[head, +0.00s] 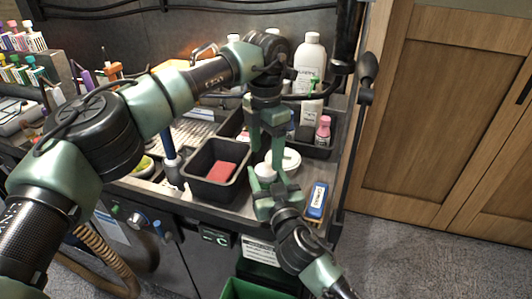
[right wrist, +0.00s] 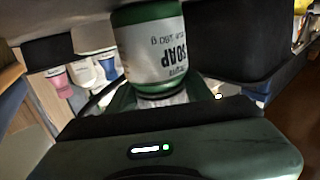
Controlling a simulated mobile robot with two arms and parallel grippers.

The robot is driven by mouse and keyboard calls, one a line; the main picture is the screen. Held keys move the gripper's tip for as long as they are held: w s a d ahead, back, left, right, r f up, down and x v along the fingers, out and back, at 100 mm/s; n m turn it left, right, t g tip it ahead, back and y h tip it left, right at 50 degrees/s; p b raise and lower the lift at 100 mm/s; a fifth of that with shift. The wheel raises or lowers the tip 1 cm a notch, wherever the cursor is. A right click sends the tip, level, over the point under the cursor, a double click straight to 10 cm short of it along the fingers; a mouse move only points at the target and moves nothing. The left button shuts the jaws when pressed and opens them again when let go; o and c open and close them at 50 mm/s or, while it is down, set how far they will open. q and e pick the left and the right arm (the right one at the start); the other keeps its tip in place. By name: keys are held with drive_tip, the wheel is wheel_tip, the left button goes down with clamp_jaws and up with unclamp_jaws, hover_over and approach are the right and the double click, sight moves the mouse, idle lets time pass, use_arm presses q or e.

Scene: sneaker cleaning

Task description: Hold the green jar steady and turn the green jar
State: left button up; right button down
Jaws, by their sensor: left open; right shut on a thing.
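The green jar (right wrist: 150,50) shows in the right wrist view, with a white label reading "SOAP" upside down and green bands above and below it. My right gripper (head: 277,188) reaches in from the lower right in the head view and is shut on the jar. In the head view the jar is mostly hidden by the grippers; I cannot make out its outline. My left gripper (head: 267,150) points down from above, open, with its fingers just above and behind the right gripper. I cannot tell whether it touches the jar.
A black bin (head: 207,193) with a red sponge (head: 222,172) stands to the left. A round white thing (head: 290,158) sits behind the grippers. A blue and white box (head: 316,202) is at the right. A pink bottle (head: 323,132) and a tall white bottle (head: 309,62) stand behind.

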sight(266, 169)
use_arm(q)
wheel_tip(266, 169, up, 3)
drive_tip(key=m, duration=0.6)
drive_tip(key=shift+f, duration=0.2)
wheel_tip(266, 169, down, 7)
drive_tip(key=shift+f, duration=0.2)
clamp_jaws()
drive_tip(key=n, duration=0.6)
drive_tip(key=shift+n, duration=0.3)
